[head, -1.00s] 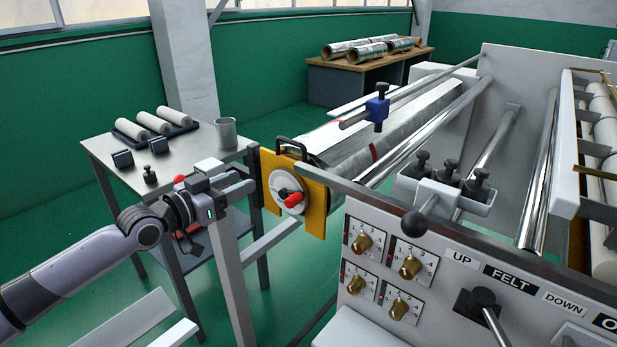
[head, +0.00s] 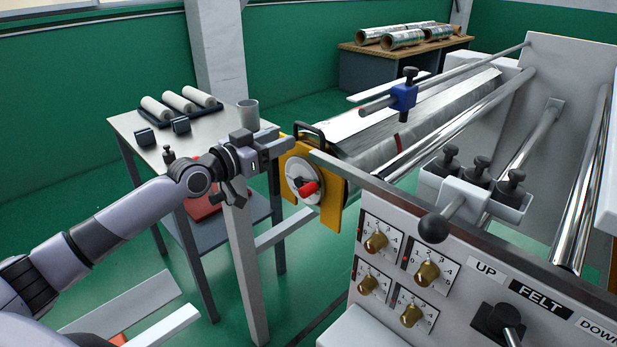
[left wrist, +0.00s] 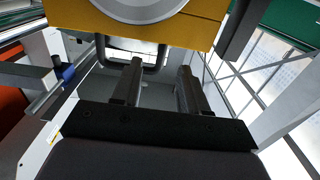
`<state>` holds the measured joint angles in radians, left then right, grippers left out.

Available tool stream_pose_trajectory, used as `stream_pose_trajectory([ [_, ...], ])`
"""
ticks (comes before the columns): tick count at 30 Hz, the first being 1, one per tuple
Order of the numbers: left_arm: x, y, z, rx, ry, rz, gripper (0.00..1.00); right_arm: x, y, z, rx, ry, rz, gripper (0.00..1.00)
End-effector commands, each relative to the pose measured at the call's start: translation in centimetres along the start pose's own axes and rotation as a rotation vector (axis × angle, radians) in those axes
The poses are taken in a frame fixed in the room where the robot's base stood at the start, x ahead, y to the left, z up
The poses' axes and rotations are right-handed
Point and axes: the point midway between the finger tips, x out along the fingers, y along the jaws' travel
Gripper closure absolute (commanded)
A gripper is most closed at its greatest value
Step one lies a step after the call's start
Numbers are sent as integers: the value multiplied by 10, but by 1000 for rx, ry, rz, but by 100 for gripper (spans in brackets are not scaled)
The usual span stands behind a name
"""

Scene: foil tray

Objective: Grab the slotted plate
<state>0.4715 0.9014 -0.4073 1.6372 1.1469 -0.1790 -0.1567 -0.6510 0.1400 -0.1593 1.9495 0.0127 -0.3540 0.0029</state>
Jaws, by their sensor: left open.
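The slotted plate (head: 290,164) is yellow and hangs upright at the near end of the long roller. It has a black loop handle (head: 310,127) on top and a white disc with a red knob (head: 308,188) in front. My left gripper (head: 288,146) is just left of the handle, level with the plate's top edge. In the left wrist view, the plate (left wrist: 205,32) fills the top and the handle (left wrist: 101,52) shows by the fingers. My left gripper (left wrist: 160,68) is open and empty there; I cannot tell whether it touches the handle. My right gripper is out of view.
A side table (head: 128,124) with white rolls, small black blocks and a grey cup (head: 248,113) stands behind my left arm. The machine's control panel (head: 400,260) is at the right. A blue clamp (head: 404,97) sits on a bar beyond the plate.

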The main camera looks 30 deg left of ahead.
Motion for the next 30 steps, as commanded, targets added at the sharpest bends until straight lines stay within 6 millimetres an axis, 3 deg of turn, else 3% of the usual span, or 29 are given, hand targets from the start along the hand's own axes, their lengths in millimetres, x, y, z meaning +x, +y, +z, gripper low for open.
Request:
stream_pose_trajectory([
  [9, 31, 0, -1, -1, 0, 0, 57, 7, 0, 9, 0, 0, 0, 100],
  [19, 34, 0, -2, 0, -1, 0, 57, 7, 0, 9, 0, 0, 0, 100],
  [23, 34, 0, -2, 1, -1, 0, 99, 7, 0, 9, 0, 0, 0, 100],
  [30, 34, 0, -2, -1, 1, 1, 100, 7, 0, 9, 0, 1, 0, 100],
])
